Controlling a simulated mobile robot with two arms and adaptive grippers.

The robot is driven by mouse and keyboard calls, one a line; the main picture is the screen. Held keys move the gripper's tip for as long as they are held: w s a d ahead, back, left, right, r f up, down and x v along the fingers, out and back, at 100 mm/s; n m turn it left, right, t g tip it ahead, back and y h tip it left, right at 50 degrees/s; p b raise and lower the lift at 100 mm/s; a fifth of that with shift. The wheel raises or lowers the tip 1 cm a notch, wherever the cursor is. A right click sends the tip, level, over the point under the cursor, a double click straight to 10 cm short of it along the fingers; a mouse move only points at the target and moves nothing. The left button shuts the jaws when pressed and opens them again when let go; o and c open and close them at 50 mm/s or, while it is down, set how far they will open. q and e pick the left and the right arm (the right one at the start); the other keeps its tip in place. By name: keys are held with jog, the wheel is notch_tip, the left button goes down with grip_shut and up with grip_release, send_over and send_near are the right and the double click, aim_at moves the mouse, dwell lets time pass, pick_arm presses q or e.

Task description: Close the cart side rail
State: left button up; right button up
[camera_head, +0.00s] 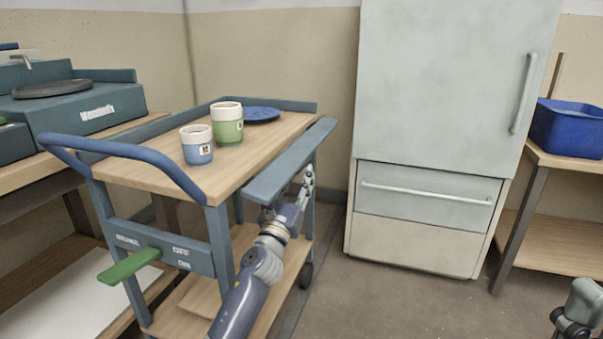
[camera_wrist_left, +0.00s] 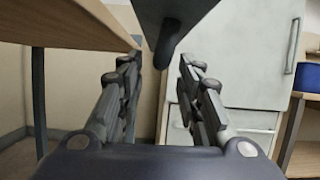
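The cart (camera_head: 150,178) has a wooden top and a blue-grey frame. Its side rail (camera_head: 290,162) is a long flat blue-grey panel along the right side, lying out from the top roughly level. In the left wrist view the rail's dark underside (camera_wrist_left: 172,14) fills the top centre, with a dark rounded piece (camera_wrist_left: 167,45) hanging down. My left gripper (camera_head: 306,184) is just under the rail's outer side. In the wrist view its fingers (camera_wrist_left: 160,88) are apart, with the hanging piece between and beyond them; contact is unclear. Part of my right gripper (camera_head: 578,312) shows at the lower right corner.
A green cup (camera_head: 228,128), a blue cup (camera_head: 197,149) and a blue plate (camera_head: 262,114) are on the cart top. A green lever (camera_head: 128,266) sticks out at the cart's near end. A pale fridge (camera_head: 452,90) stands right of the cart, with clear floor (camera_head: 400,305) before it.

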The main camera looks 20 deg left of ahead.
pick_arm(q)
jog(key=shift+x, duration=1.5)
grip_shut()
